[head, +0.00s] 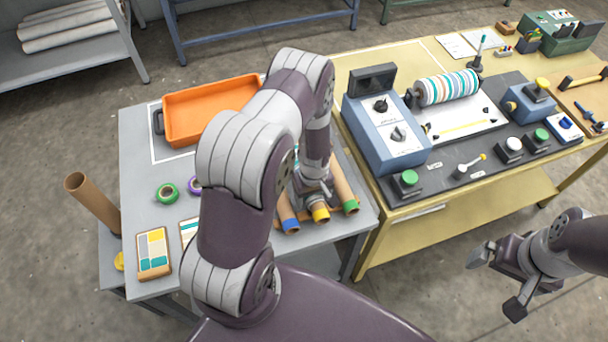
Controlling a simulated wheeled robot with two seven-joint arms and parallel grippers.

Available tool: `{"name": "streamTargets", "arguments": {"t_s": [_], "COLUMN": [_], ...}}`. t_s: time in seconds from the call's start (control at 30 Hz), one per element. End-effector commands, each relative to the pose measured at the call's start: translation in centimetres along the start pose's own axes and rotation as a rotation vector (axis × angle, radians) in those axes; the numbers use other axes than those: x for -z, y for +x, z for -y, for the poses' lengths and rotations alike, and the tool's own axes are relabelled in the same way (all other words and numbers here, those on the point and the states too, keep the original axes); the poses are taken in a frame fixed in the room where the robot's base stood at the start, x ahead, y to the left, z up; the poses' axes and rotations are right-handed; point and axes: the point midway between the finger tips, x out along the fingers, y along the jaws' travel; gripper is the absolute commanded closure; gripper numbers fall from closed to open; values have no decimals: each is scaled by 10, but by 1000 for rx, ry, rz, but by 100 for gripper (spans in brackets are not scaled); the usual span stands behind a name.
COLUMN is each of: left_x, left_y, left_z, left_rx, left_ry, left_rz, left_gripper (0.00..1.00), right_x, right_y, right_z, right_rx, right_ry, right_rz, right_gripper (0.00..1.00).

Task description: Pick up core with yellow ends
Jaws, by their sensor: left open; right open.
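Three cardboard cores lie side by side on the grey table. The core with yellow ends (320,215) is the middle one; its near yellow end shows, and its far part is hidden by my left arm. The core with blue ends (289,225) lies left of it and the core with green ends (345,190) right of it. My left gripper (313,199) is open, low over the yellow-ended core; I cannot tell whether it touches. My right gripper (497,281) is open and empty over the floor at the lower right.
An orange tray (170,125) stands at the back of the grey table (140,185). Green tape (167,193) and a card (154,254) lie left of my arm. The blue control box (385,135) and striped roller (447,87) stand right of the cores.

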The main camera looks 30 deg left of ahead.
Motion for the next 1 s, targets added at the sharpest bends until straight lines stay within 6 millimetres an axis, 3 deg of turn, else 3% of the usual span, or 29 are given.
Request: {"name": "streamTargets", "arguments": {"t_s": [0.07, 0.23, 0.27, 0.63, 0.83, 1.0], "left_x": [0, 0, 0, 0, 1, -26], "left_y": [0, 0, 0, -7, -38, -62], "left_z": [0, 0, 0, 0, -1, 26], "left_rx": [0, 0, 0, -1, -3, -1], "left_ry": [0, 0, 0, 0, 0, -1], "left_rz": [0, 0, 0, -1, -4, -1], "left_gripper": [29, 84, 87, 87, 87, 87], "right_x": [0, 0, 0, 0, -1, -1], "right_y": [0, 0, 0, 3, 11, 15], "right_z": [0, 0, 0, 0, 0, 0], "right_rx": [0, 0, 0, 0, 0, 0], "right_ry": [0, 0, 0, 0, 0, 0], "right_rz": [0, 0, 0, 0, 0, 0], "right_gripper": [0, 0, 0, 0, 0, 0]}}
